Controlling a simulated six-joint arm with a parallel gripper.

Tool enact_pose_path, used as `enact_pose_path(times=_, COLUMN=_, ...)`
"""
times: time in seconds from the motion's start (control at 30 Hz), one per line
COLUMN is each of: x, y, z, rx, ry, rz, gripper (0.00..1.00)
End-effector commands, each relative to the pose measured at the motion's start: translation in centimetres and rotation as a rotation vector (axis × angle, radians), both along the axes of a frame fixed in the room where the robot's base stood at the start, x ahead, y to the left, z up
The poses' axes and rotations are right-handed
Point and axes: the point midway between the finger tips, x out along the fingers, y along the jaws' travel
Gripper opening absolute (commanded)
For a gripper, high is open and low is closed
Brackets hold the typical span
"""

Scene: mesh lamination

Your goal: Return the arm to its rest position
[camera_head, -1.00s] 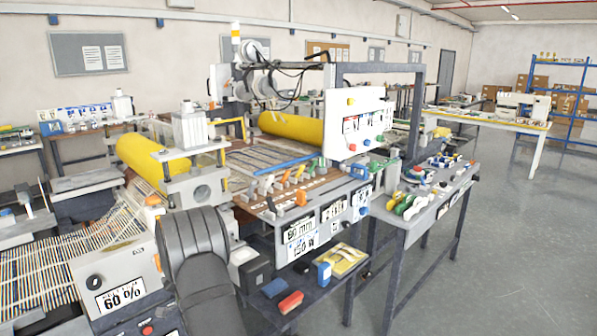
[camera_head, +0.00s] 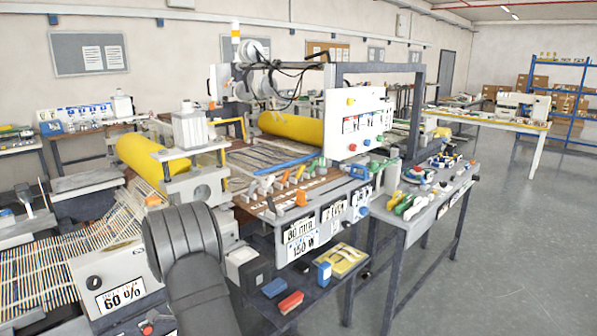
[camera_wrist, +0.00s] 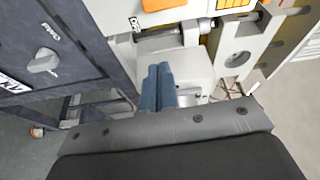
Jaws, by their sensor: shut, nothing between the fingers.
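In the wrist view, my gripper (camera_wrist: 157,88) shows as two blue-grey fingers pressed together with nothing between them. It is in front of a pale grey machine block, and I cannot tell its distance from it. In the head view, the dark grey links of my arm rise at the lower left in front of the laminating machine, and the gripper does not show there. The machine has yellow rollers (camera_head: 290,127), a striped mesh web (camera_head: 35,268) and a white control panel (camera_head: 353,125).
A grey side table (camera_head: 432,205) holding several small tools stands right of the machine. A lower shelf holds a red block (camera_head: 290,302) and a blue box (camera_head: 323,274). The floor (camera_head: 510,250) at right is clear. A dark panel with a knob (camera_wrist: 43,60) is close at left in the wrist view.

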Motion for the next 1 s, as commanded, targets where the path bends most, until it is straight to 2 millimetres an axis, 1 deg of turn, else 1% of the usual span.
enact_pose_path(times=0.03, x=-0.7, y=-0.3, z=0.1, rx=0.000, ry=0.000, rz=0.001, gripper=0.00)
enact_pose_path(times=0.07, x=-0.6, y=-0.3, z=0.1, rx=0.001, ry=-0.002, rz=0.000, gripper=0.00)
enact_pose_path(times=0.1, x=0.2, y=0.1, z=0.1, rx=0.002, ry=-0.004, rz=0.000, gripper=0.00)
enact_pose_path(times=0.37, x=4.0, y=1.9, z=0.0, rx=0.000, ry=-0.003, rz=0.000, gripper=0.00)
enact_pose_path(times=1.0, x=4.2, y=2.9, z=3.0, rx=-0.465, ry=-0.419, rz=0.058, gripper=0.00)
